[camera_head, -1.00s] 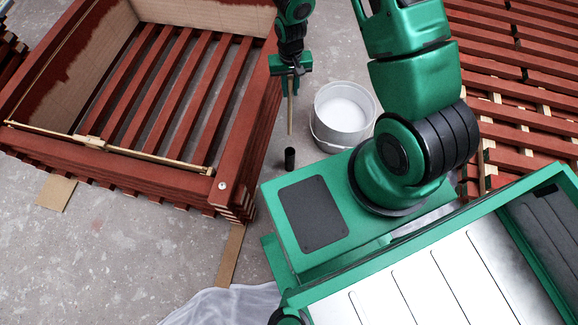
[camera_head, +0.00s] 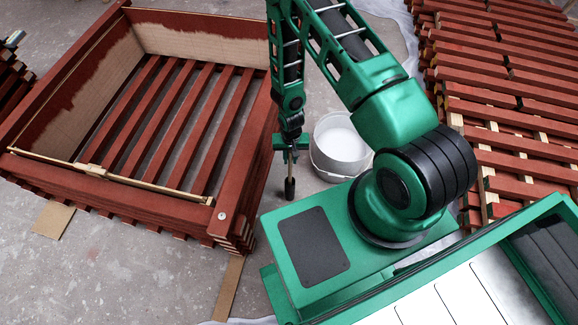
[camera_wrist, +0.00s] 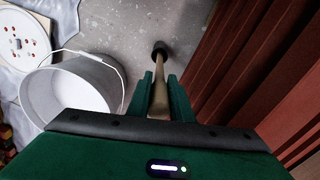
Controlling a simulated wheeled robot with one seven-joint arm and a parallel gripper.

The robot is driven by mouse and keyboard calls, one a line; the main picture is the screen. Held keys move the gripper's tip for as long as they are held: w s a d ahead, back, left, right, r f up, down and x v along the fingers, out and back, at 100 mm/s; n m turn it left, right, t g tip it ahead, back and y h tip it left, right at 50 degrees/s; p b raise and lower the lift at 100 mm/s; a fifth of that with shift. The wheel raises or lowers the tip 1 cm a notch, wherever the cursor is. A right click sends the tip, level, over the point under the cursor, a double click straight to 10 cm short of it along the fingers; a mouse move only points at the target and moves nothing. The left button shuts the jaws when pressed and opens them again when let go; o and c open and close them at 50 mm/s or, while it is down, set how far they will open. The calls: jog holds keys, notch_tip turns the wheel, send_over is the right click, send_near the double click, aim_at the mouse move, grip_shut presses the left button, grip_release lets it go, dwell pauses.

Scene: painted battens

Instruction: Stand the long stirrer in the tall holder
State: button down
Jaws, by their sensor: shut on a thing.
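The stirrer is a pale wooden stick (camera_head: 290,166), about upright, under my gripper (camera_head: 290,149). My gripper is shut on its upper part; the two green fingers (camera_wrist: 159,98) and the stick (camera_wrist: 159,90) also show in the wrist view. The tall holder is a small dark cylinder (camera_head: 290,189) standing on the floor below my gripper; in the wrist view it is a dark round shape (camera_wrist: 160,47) at the stick's far end. The stick's lower end is hidden at the holder's mouth and appears to be inside it. How deep it reaches cannot be seen.
A white bucket (camera_head: 341,150) stands close to the right of my gripper. A stack of red-painted battens forming a crate-like frame (camera_head: 170,216) is close on the left. More red slats (camera_head: 505,110) lie at right. Grey floor (camera_head: 130,262) is mostly clear in front.

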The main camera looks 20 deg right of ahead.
aim_at(290, 166)
jog(key=shift+f, duration=2.9)
jog(key=c, duration=1.6)
grip_release()
jog(key=shift+f, duration=0.1)
